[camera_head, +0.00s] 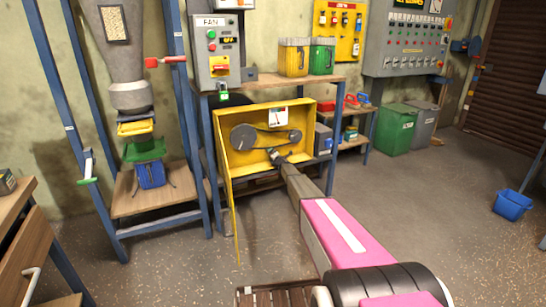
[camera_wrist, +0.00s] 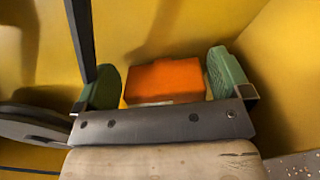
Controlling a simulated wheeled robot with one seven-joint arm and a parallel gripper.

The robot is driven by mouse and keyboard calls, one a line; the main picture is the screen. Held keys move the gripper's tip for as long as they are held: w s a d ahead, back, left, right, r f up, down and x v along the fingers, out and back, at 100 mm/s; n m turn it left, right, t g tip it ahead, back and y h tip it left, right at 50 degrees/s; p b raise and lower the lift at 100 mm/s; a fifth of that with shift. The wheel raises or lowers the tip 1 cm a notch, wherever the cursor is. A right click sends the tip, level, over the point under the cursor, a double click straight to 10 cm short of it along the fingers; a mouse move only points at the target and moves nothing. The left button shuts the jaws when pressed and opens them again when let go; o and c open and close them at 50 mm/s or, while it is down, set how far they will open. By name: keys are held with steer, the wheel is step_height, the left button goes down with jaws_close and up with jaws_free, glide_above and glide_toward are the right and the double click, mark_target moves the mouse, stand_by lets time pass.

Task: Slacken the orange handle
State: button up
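The orange handle (camera_wrist: 165,80) shows in the wrist view as a block against the yellow inside of the guard box. My gripper (camera_wrist: 164,70) has one green pad on each side of it. Thin yellow gaps seem to show between the pads and the handle, so the fingers look open around it; contact cannot be told for sure. In the head view my gripper (camera_head: 276,156) reaches into the open yellow guard box (camera_head: 221,143), below the belt and pulleys (camera_head: 244,137). The handle cannot be made out there.
A dark bar (camera_wrist: 82,45) rises beside the left pad in the wrist view. The box's yellow walls are close around the gripper. A control box marked FAN (camera_head: 211,48) hangs above left. Green bin (camera_head: 396,128) and blue bucket (camera_head: 512,204) stand right. The floor between is open.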

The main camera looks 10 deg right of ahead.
steer(key=shift+d+f, duration=0.1)
stand_by(0.3)
steer(key=n, duration=0.5)
steer(key=shift+a+r+n, duration=0.2)
steer(key=shift+n, duration=0.1)
steer(key=n, duration=0.6)
steer(key=shift+s+a+r, duration=0.1)
steer(key=shift+a, duration=0.2)
steer(key=a+v, duration=0.1)
steer(key=v, duration=1.1)
steer(key=s+a+r+n+g+y, duration=0.2)
steer(key=s+a+n+g, duration=0.1)
steer(key=s+n, duration=0.5)
steer(key=s+a+r+n+g+y, duration=0.2)
steer(key=s+a+n, duration=0.4)
steer(key=s, duration=0.7)
steer(key=shift+a+r+n+g+y, duration=0.3)
steer(key=shift+n+g+y, duration=0.1)
steer(key=shift+n+g, duration=0.5)
